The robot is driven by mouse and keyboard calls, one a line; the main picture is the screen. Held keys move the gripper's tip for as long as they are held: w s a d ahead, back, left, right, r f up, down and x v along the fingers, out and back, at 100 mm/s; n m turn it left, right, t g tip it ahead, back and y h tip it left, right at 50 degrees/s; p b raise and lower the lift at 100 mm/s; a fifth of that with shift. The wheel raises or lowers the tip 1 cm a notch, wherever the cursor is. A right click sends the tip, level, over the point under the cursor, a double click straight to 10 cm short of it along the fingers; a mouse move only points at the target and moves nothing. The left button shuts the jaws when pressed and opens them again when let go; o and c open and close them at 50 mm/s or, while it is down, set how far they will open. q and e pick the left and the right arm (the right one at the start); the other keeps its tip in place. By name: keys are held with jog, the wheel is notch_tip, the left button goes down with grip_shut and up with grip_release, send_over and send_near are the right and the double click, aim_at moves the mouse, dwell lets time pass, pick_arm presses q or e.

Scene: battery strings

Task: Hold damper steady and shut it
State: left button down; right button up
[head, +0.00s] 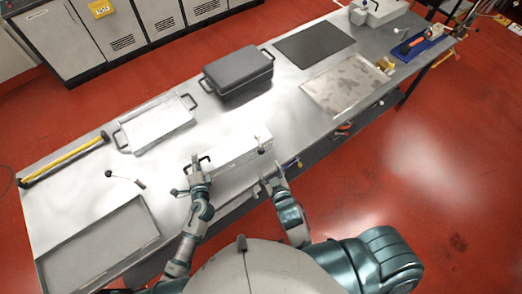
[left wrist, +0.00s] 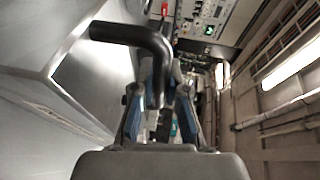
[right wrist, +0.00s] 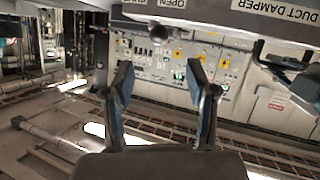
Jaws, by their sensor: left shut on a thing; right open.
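The damper is a pale grey box (head: 238,150) at the table's front edge. A black bent handle (head: 204,158) stands at its left end; it shows large in the left wrist view (left wrist: 135,35). My left gripper (head: 196,167) is shut on this handle. My right gripper (head: 270,180) is open and empty in front of the damper's right part.
A dark grey lidded case (head: 238,76) and a metal tray with handles (head: 158,122) stand behind the damper. A yellow-and-black bar (head: 64,160) and a shallow tray (head: 98,245) lie at the left. The tabletop (head: 285,110) right of the damper is clear.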

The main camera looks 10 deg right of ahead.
aim_at(262, 153)
jog(key=x, duration=1.2)
jog(key=shift+d, duration=0.1)
jog(key=shift+s, duration=0.1)
grip_shut()
